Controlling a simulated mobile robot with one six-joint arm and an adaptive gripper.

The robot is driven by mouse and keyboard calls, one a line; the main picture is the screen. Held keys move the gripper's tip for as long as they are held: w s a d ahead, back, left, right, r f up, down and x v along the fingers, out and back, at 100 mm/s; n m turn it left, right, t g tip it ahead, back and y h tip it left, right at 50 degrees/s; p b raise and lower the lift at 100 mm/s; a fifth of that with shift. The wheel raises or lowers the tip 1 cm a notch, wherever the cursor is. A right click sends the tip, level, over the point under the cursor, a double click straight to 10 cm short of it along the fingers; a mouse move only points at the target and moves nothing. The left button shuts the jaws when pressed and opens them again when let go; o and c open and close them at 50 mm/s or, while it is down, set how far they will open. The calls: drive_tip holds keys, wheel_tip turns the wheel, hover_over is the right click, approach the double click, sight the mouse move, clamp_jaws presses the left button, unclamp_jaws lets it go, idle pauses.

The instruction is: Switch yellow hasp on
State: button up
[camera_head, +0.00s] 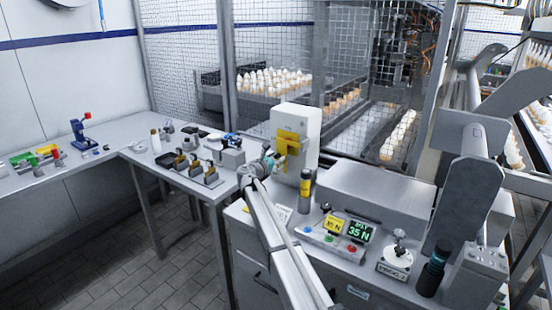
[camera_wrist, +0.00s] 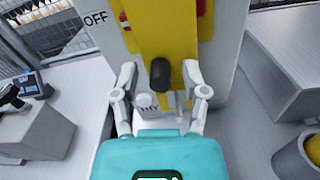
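The yellow hasp (camera_head: 288,142) is on the front of a white upright box (camera_head: 312,125) at the back of the workbench. In the wrist view the yellow hasp (camera_wrist: 163,40) fills the top middle, with a black knob (camera_wrist: 160,74) at its lower part. The word OFF is printed on the box at its left. My gripper (camera_wrist: 160,92) is open, its two fingers on either side of and below the black knob. I cannot tell whether either finger touches it. In the head view my gripper (camera_head: 272,160) is close in front of the box, partly hidden by my arm.
Small fixtures (camera_head: 198,170) cover the table to the left. Wire mesh stands behind.

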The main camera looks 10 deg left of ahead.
clamp_jaws()
drive_tip(key=shift+s+a, duration=0.1)
